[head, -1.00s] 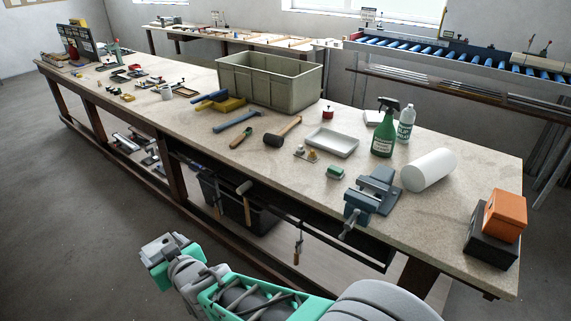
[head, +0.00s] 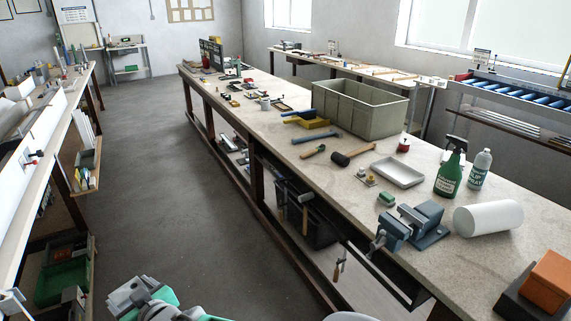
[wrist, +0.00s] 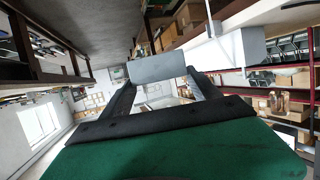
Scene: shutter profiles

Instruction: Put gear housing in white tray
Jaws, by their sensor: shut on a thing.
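The white tray (head: 398,172) lies on the long workbench, right of the mallet, and looks empty. My gripper (head: 128,293) is low at the bottom left of the head view, in front of the bench, over the floor and well away from the tray. In the wrist view its dark fingers (wrist: 157,92) are shut on a plain grey block (wrist: 157,67), which I take to be the gear housing. The grey part also shows at the gripper's end in the head view (head: 124,291), partly cut by my arm.
Around the tray are a mallet (head: 353,155), a green block (head: 386,199), a blue-grey vise (head: 412,226), a green spray bottle (head: 450,173) and a white roll (head: 488,218). A large grey-green crate (head: 358,108) stands behind. Another bench (head: 30,150) runs along the left; the aisle floor between is clear.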

